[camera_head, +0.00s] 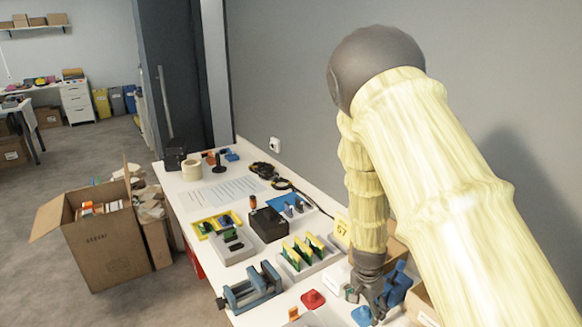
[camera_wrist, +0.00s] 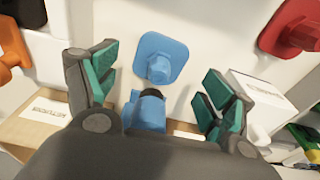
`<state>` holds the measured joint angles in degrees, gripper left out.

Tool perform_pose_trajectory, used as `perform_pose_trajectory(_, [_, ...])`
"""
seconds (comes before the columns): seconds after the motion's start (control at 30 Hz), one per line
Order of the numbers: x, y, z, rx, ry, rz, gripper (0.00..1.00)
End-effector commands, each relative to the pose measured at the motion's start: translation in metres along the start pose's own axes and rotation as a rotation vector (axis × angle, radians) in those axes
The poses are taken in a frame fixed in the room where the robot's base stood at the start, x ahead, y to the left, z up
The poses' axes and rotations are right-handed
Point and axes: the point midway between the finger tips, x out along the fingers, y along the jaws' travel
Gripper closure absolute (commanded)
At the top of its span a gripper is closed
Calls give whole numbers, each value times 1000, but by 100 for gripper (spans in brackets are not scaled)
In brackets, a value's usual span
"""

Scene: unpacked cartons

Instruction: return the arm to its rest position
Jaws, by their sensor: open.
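My arm, in a cream padded sleeve, reaches down over the right end of the white table (camera_head: 285,300) in the head view. My gripper (camera_head: 373,298) is low over the table there. In the wrist view my gripper (camera_wrist: 158,88) is open, its green-padded fingers well apart. Nothing is visibly clamped.
A red knobbed piece (camera_head: 313,299), a blue-grey vise (camera_head: 250,287) and a grey rack with green and yellow parts (camera_head: 305,252) stand close by. A grey wall (camera_head: 285,60) runs behind the table.

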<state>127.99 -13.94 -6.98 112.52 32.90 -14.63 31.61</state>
Motion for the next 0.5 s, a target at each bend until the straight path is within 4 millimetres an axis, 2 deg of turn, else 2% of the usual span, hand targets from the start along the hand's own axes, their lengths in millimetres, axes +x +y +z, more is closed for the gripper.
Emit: perform_pose_trajectory(0.5, [-59, 0, 0, 1, 2, -2, 17])
